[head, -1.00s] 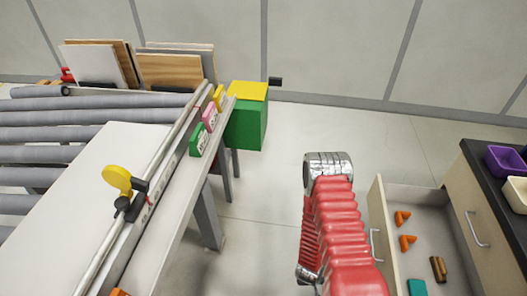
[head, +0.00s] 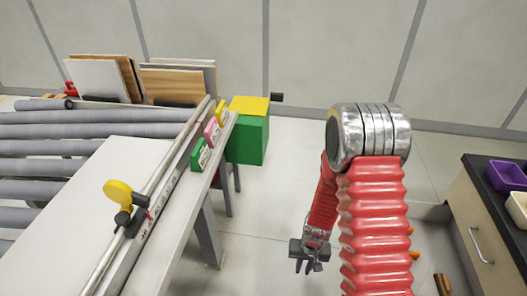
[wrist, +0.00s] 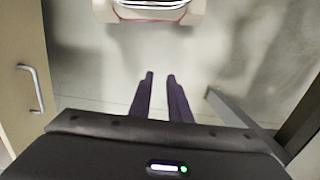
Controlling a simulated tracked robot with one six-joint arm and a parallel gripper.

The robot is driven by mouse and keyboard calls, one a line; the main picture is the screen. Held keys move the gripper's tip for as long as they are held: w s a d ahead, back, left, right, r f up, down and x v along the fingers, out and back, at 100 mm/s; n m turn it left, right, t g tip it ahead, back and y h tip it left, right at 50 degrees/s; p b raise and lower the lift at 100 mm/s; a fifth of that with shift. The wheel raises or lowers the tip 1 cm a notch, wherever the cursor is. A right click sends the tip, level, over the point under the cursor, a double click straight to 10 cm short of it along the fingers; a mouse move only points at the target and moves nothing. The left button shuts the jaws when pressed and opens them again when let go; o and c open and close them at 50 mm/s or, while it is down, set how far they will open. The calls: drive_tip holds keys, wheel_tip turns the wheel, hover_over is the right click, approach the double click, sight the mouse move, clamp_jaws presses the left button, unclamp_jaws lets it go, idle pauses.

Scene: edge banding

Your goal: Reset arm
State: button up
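My red-sleeved arm with a silver joint stands folded in the right half of the head view. My gripper (head: 302,267) hangs low beside the arm, over open floor, with its fingers pointing down. In the wrist view, its two dark fingers (wrist: 160,76) are a little apart, with only floor showing between them. It holds nothing.
A white worktable (head: 85,185) with a metal rail and grey rollers stands left. A green box with a yellow top (head: 247,140) stands behind its end. A cabinet (head: 485,235) with purple (head: 508,176) and cream bins is at right.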

drive_tip(key=s+r+t, duration=0.2)
drive_tip(key=s+r, duration=0.2)
drive_tip(key=r, duration=1.1)
drive_tip(key=s+d+r+t, duration=0.1)
drive_tip(key=s+r, duration=0.3)
drive_tip(key=r, duration=1.1)
drive_tip(key=s+d+r+n+t, duration=0.1)
drive_tip(key=s+r+t, duration=0.2)
drive_tip(key=r, duration=1.2)
drive_tip(key=shift+s+r+h, duration=0.3)
drive_tip(key=shift+s+r, duration=0.05)
drive_tip(key=shift+s, duration=0.1)
drive_tip(key=shift+d, duration=0.1)
